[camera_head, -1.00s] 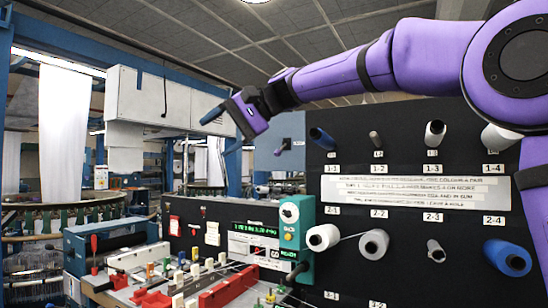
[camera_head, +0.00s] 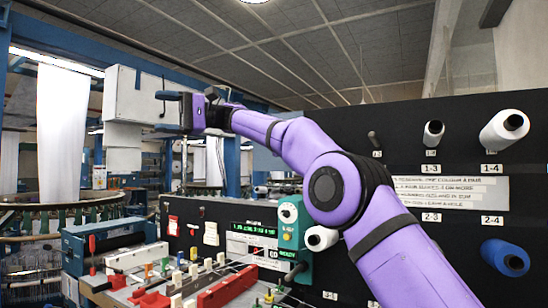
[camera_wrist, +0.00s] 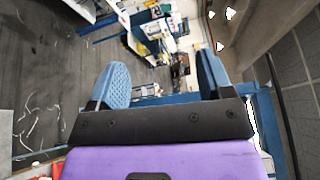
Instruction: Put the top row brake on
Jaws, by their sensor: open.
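My gripper (camera_head: 163,111) is up at the left of the head view, in front of the white cabinet (camera_head: 135,92), with its fingers pointing left. In the wrist view its two blue finger pads (camera_wrist: 162,82) stand wide apart with nothing between them. The black creel board (camera_head: 440,250) at right carries rows of pegs and bobbins. Its top row shows a bare peg (camera_head: 374,140), a slim white bobbin (camera_head: 433,133) and a large white bobbin (camera_head: 505,130). My arm hides the left part of the board. I cannot tell which part is the top row brake.
A teal control box (camera_head: 290,222) stands at the board's left edge, beside a panel with a green display (camera_head: 253,229). Below is a bench with red blocks (camera_head: 228,288) and small coloured pegs. A blue bobbin (camera_head: 505,257) sticks out low at right. The air around my gripper looks clear.

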